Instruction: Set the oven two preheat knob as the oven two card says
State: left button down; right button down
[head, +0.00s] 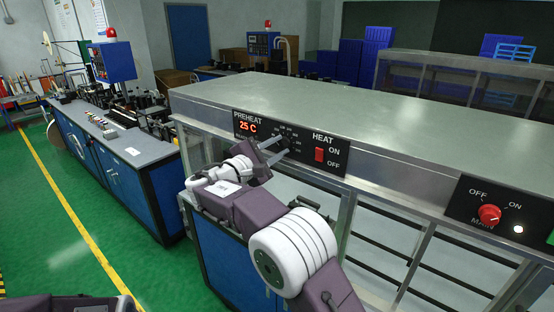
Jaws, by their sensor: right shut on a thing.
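The oven control panel (334,155) is a black plate on the front of a long metal oven (400,115). Its PREHEAT display (248,127) reads 25 C in red. The preheat knob (285,141) sits right of the display, inside a ring of small numbers too small to read, and is mostly hidden by my gripper. My right gripper (279,145) is shut on the knob, its fingers reaching in from the lower left. A red HEAT switch (319,155) lies right of the knob, marked ON and OFF. No oven two card can be made out.
A red MAIN knob (489,215) sits on another panel at the right, with a lit white lamp (518,229) beside it. A blue-sided bench (120,160) with machinery stands at the left. Green floor with a yellow line (75,205) is clear there.

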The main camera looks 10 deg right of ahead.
jog(key=shift+f+m+b, duration=0.2)
jog(key=shift+m+b, duration=0.4)
jog(key=shift+m, duration=0.1)
jog(key=c, duration=1.1)
grip_release()
jog(key=shift+w, duration=0.15)
jog(key=shift+r, duration=0.1)
jog(key=b+v, duration=0.2)
jog(key=v, duration=0.7)
